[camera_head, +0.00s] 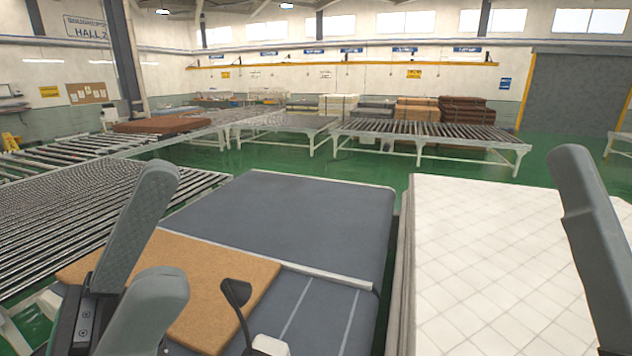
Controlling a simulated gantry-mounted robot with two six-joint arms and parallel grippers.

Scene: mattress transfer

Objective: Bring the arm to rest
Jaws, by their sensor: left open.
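My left gripper (165,226) is at the lower left, with its two long grey padded fingers apart and nothing seen between them. It shows in front of a tan fibre sheet (222,280) that lies on a blue-grey padded table (290,215). I cannot tell whether the fingers touch the sheet. A white quilted mattress (485,255) lies at the right, beside the table with a narrow gap between. One grey finger of my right gripper (590,235) rises at the right edge in front of the mattress; its other finger is not seen.
A roller conveyor (75,215) lies at the left. Other conveyors (435,133) run across behind the table, and stacked brown mattresses (462,110) stand beyond. Green floor (455,165) is bare between. A dark small-headed item (236,292) shows low in the middle.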

